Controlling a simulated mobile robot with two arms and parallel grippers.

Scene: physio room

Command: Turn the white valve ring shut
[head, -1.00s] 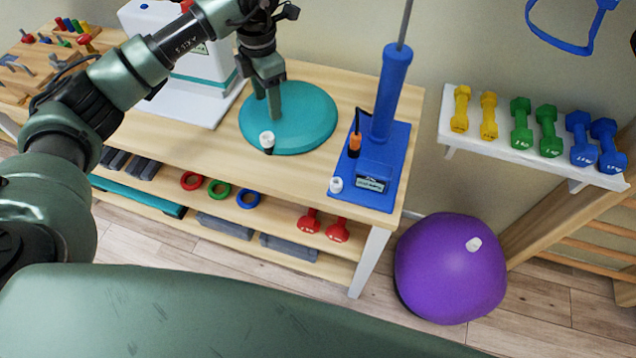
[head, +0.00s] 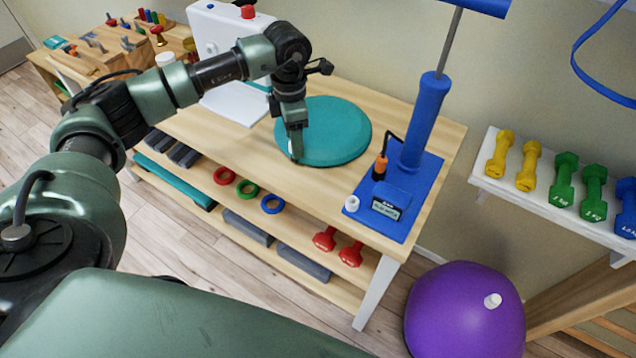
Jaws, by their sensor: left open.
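The round teal cushion (head: 345,135) lies flat on the wooden bench in the head view. At its near left edge a small sliver of white (head: 291,150) shows beside my gripper, where the white valve ring is; the rest of the ring is hidden behind the fingers. My left gripper (head: 296,155) points down over this spot with its jaws open. I cannot tell whether the fingers touch the ring or stand around it. My right gripper is not in view.
A blue pump (head: 425,120) on a blue base with a small white knob (head: 352,203) stands right of the cushion. A white machine (head: 222,45) stands behind my left arm. A purple ball (head: 460,315) is on the floor. Dumbbells (head: 563,180) line a wall shelf.

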